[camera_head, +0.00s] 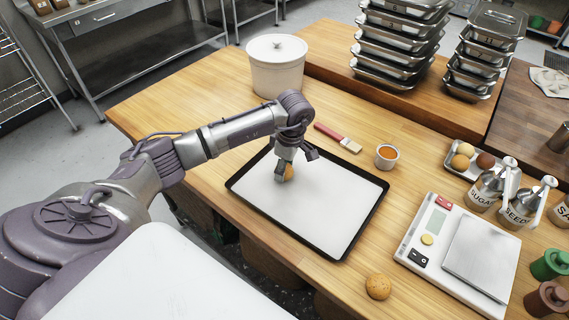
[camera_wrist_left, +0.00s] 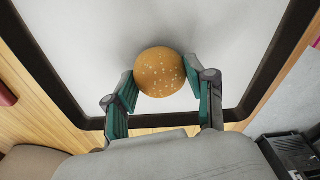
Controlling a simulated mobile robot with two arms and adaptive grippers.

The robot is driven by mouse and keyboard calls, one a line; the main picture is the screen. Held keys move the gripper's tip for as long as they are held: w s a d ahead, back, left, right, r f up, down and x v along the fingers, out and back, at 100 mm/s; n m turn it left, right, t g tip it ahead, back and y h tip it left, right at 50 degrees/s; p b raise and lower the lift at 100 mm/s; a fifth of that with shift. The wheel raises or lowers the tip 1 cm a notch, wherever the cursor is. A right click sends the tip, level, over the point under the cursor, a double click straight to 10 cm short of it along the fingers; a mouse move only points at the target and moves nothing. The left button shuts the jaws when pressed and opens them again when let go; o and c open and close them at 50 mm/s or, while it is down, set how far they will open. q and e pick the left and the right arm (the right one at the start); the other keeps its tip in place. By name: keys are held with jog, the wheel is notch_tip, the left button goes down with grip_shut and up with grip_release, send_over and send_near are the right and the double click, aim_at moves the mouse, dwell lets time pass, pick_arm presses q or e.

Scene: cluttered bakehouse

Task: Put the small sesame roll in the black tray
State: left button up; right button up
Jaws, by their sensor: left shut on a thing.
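The small sesame roll (camera_wrist_left: 160,72) is round and golden brown with pale seeds. My left gripper (camera_wrist_left: 160,85) is shut on it, one finger on each side. In the head view the roll (camera_head: 288,172) shows partly behind the fingers of my left gripper (camera_head: 286,174). The black tray (camera_head: 341,257) has a dark rim and a pale lining. The roll is over the lined floor of the tray, inside the rim; I cannot tell whether it touches the lining. My right gripper is not in view.
A second roll (camera_head: 378,286) lies on the table near the front edge. A scale (camera_head: 420,258) stands right of the tray. The tray floor is otherwise clear.

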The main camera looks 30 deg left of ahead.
aim_at(289, 168)
pick_arm(q)
jog(key=shift+f, duration=0.1)
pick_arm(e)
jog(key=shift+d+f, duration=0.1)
pick_arm(q)
jog(key=shift+f+b, duration=0.15)
jog(key=shift+b, duration=0.2)
jog(key=o, duration=0.9)
jog(key=shift+c, duration=0.2)
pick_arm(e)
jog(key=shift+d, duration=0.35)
pick_arm(q)
jog(key=shift+r, duration=0.2)
jog(key=shift+r, duration=0.2)
notch_tip(289, 168, up, 12)
jog(key=d+b, duration=0.1)
jog(key=b, duration=0.1)
jog(key=shift+w+d+f+b, duration=0.15)
jog(key=shift+d+f+b, duration=0.1)
jog(key=shift+b, duration=0.1)
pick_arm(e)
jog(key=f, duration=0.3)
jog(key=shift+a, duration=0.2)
